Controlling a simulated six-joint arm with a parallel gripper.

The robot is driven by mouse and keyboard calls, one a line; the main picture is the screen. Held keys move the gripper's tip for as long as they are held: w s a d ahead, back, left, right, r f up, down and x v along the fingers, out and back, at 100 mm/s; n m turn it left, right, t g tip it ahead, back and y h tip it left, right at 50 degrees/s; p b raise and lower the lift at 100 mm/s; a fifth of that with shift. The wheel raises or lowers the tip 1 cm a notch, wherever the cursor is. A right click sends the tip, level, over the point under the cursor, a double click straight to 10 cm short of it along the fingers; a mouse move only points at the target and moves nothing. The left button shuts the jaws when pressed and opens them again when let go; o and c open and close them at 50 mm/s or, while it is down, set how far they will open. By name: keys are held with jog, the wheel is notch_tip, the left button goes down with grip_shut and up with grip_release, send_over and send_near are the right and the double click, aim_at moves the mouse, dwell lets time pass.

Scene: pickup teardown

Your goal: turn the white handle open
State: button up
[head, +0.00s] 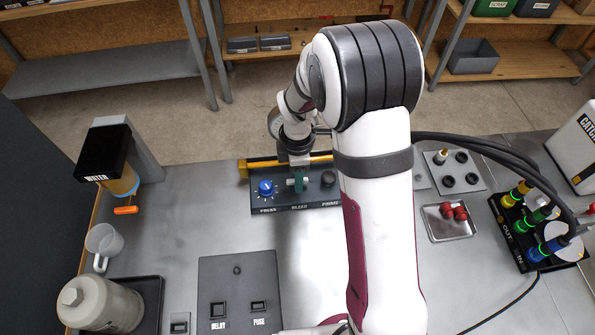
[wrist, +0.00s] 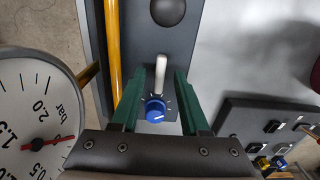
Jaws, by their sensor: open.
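The white handle (wrist: 161,68) is a short bar on the dark valve panel (wrist: 138,25), lying roughly lengthwise in the wrist view. My gripper (wrist: 160,74) has two green fingers, spread apart, one on each side of the handle with gaps between. I cannot tell how far down the fingers reach. A blue knob (wrist: 155,110) sits at one end of the handle, a dark round knob (wrist: 167,10) beyond the other.
A yellow pipe (wrist: 113,45) runs along the panel. A round pressure gauge (wrist: 28,110) stands close by on the left in the wrist view. A small tray with red pieces (head: 430,221) and a connector block (head: 520,235) lie to the right.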

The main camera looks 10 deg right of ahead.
notch_tip(320, 180, up, 16)
jog(key=shift+f, duration=0.1)
dwell(0.4)
jog(key=s+d+m+y, duration=0.1)
jog(key=s+m, duration=2.2)
jog(key=s, duration=0.2)
jog(key=shift+d+m+y, duration=0.3)
jog(key=shift+m+y, duration=0.1)
